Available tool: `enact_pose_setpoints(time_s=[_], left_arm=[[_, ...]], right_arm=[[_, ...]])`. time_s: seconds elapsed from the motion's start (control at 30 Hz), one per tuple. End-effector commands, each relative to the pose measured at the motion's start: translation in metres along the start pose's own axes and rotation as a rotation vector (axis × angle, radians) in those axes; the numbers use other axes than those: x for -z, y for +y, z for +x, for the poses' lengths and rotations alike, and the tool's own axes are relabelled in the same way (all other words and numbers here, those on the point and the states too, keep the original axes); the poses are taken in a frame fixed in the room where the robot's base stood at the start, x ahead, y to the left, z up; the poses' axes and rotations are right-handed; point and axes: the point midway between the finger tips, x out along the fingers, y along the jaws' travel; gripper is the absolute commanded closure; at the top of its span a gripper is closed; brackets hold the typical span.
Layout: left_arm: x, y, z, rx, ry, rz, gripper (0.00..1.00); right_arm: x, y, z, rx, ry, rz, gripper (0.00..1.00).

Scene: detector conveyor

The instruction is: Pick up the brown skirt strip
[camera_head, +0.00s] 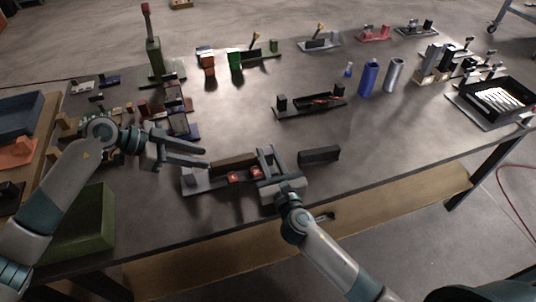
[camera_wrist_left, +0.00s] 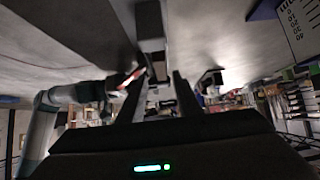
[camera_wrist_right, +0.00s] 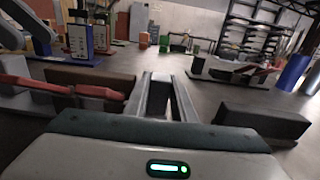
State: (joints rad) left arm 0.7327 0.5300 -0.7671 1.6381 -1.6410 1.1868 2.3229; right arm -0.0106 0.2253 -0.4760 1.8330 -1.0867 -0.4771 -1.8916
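The brown skirt strip (camera_head: 233,162) is a long brown bar lying along the grey fixture (camera_head: 200,184) near the table's front edge. In the right wrist view the brown strip (camera_wrist_right: 90,78) is left of the fingers. My left gripper (camera_head: 205,157) is open and empty, just left of the strip's left end; it also shows in the left wrist view (camera_wrist_left: 163,95). The right gripper partly hides that end, so contact is unclear.
Red clamps (camera_head: 233,177) sit on the fixture's front side. A dark bar (camera_head: 319,155) lies just right of my right gripper. A green bin (camera_head: 85,225) is at front left.

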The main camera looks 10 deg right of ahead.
Motion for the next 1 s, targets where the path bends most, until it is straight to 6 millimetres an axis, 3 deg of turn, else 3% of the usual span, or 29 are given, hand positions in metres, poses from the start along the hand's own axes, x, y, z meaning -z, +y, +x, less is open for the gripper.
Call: enact_pose_setpoints(time_s=[0.27, 0.7, 1.0], left_arm=[[0.009, 0.001, 0.003, -0.016, -0.035, 0.009, 0.72], [0.064, 0.001, 0.0, -0.046, -0.375, 0.029, 0.72], [0.081, -0.001, -0.011, -0.011, -0.508, 0.014, 0.72]], right_arm=[[0.0, 0.0, 0.0, 0.0, 0.0, 0.0, 1.0], [0.0, 0.0, 0.0, -0.001, 0.0, 0.0, 1.0], [0.0, 0.0, 0.0, 0.0, 0.0, 0.0, 1.0]])
